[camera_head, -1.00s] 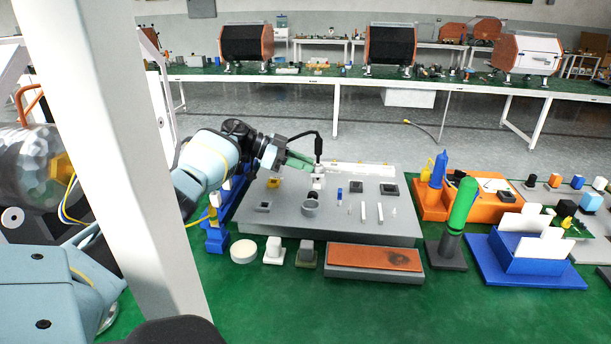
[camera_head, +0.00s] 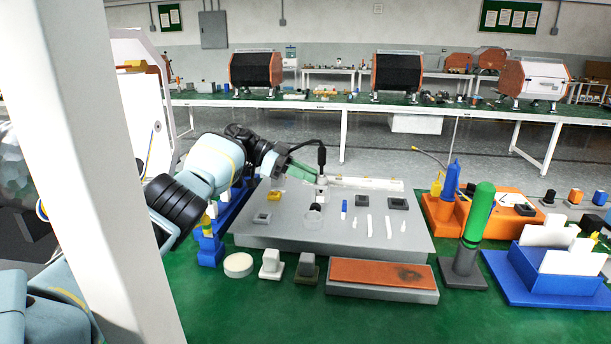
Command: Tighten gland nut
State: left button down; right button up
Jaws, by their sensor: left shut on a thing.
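My left gripper (camera_head: 317,178) reaches in from the left over the grey fixture plate (camera_head: 285,229). Its green fingers are shut on a small part at the plate's back edge, beside a black upright piece (camera_head: 321,157) with a cable. The held part is mostly hidden by the fingers and too small to identify; I cannot tell for certain that it is the gland nut. A pale, small fitting (camera_head: 319,195) sits just below the fingertips. My right gripper is not in view.
An orange-topped block (camera_head: 382,273) lies in front. A green-handled tool (camera_head: 480,212) and blue holder (camera_head: 553,272) stand right. A white post crosses the left.

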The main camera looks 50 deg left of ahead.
pick_arm(q)
jog(key=shift+d+f+g, duration=0.25)
jog(key=shift+g, duration=0.05)
jog(key=c, duration=1.4)
grip_release()
jog(key=shift+d, duration=0.1)
jog(key=shift+c, duration=0.2)
jog(key=shift+w+r, duration=0.1)
